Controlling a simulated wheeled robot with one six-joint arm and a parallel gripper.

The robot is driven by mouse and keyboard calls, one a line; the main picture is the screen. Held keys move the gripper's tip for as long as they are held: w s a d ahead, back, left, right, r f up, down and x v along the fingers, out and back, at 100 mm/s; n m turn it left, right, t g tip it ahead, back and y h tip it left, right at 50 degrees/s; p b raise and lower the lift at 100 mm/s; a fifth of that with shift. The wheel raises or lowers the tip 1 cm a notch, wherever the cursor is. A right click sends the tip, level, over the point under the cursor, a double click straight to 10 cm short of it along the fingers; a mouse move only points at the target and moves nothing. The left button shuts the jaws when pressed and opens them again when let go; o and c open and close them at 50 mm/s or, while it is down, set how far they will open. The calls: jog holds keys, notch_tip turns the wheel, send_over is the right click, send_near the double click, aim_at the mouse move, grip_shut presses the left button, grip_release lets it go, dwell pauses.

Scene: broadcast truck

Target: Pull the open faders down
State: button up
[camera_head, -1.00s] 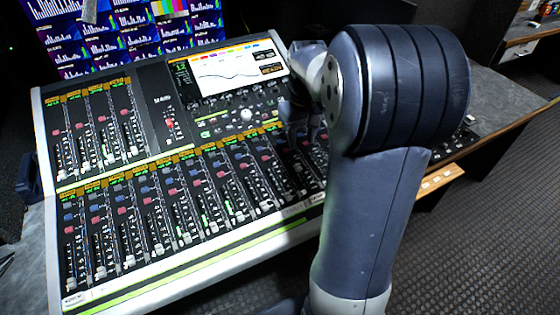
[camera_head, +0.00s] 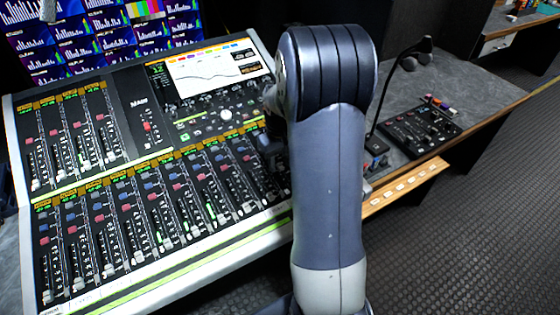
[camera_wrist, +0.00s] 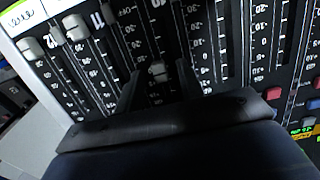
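The mixing console (camera_head: 190,262) fills the left half of the head view, with an upper and a lower bank of faders. Pale fader caps, such as one in the lower bank (camera_head: 78,284) and one in the upper bank (camera_head: 36,185), sit near the low ends of their slots. In the wrist view my gripper (camera_wrist: 158,82) is open, with one dark finger on each side of a grey fader cap (camera_wrist: 157,70). I see no clear contact. Two more light caps (camera_wrist: 75,27) (camera_wrist: 32,47) stand to the left. In the head view my arm hides the gripper and the console's right end.
A console screen (camera_head: 215,70) and a monitor wall (camera_head: 95,35) stand at the back. To the right, a small control panel (camera_head: 420,128) and a gooseneck microphone (camera_head: 408,62) are on the grey desk. Dark floor (camera_head: 480,220) lies open beyond the desk edge.

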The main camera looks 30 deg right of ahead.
jog(key=shift+f, duration=0.1)
jog(key=shift+c, duration=0.5)
grip_shut()
